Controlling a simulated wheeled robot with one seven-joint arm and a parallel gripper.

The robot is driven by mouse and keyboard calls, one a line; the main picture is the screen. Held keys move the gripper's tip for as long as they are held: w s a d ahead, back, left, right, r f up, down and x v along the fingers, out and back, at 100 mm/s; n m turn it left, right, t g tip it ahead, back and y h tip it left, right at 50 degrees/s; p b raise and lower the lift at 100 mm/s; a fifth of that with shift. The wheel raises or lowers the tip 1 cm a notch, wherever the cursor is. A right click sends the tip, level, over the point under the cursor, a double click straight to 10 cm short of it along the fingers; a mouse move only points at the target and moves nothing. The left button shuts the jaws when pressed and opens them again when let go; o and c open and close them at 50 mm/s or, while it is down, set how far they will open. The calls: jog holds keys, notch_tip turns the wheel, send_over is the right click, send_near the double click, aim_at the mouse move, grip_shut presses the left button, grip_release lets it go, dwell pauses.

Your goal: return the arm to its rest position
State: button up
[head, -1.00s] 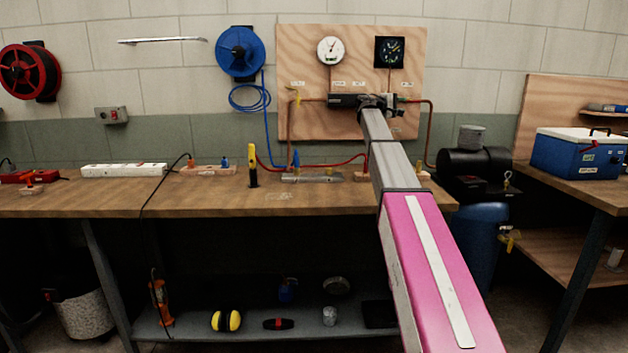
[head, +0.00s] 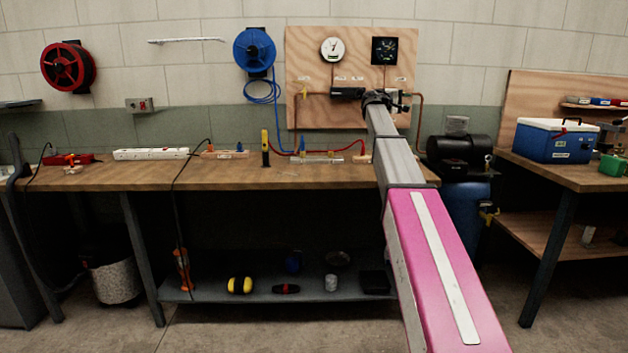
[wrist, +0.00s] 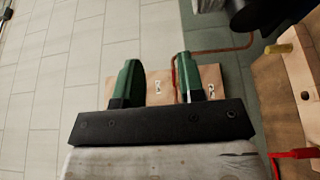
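My arm (head: 440,270), pink near the base and grey further out, reaches forward over the workbench in the head view. Its dark wrist end (head: 378,103) overlaps the lower part of the wooden gauge panel (head: 310,62); the fingers cannot be made out there. In the wrist view my gripper (wrist: 157,68) has two green fingers standing apart on a black bar. Nothing shows between them except the background. The wooden panel with small labels (wrist: 157,88) lies behind the fingers, and I cannot tell the distance.
The workbench (head: 100,178) carries a white power strip (head: 150,154), a yellow-black tool (head: 265,150) and a red hose. A black compressor (head: 458,150) stands right of it. A second bench (head: 575,180) holds a blue cooler (head: 555,142). Open floor (head: 250,330) lies in front.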

jog(key=s+a+f+g+y, duration=0.1)
jog(key=s+a+f+y, duration=0.15)
jog(key=s+f, duration=0.7)
jog(key=s+a+f+m+g+y, duration=0.1)
jog(key=s+f+y, duration=0.15)
jog(key=f, duration=1.35)
jog(key=s+a+f+g+y, duration=0.1)
jog(key=s+a+f+y, duration=0.3)
jog(key=f, duration=0.8)
jog(key=s+a+f+m+g+y, duration=0.1)
jog(key=s+a+f+y, duration=0.1)
jog(key=s+f, duration=0.6)
jog(key=s+a+f+m+g+y, duration=0.1)
jog(key=s+a+f, duration=0.4)
jog(key=s, duration=0.8)
jog(key=s+a+f+m+g+y, duration=0.2)
jog(key=s+a+f+y, duration=0.2)
jog(key=s+f, duration=0.7)
jog(key=shift+g, duration=0.3)
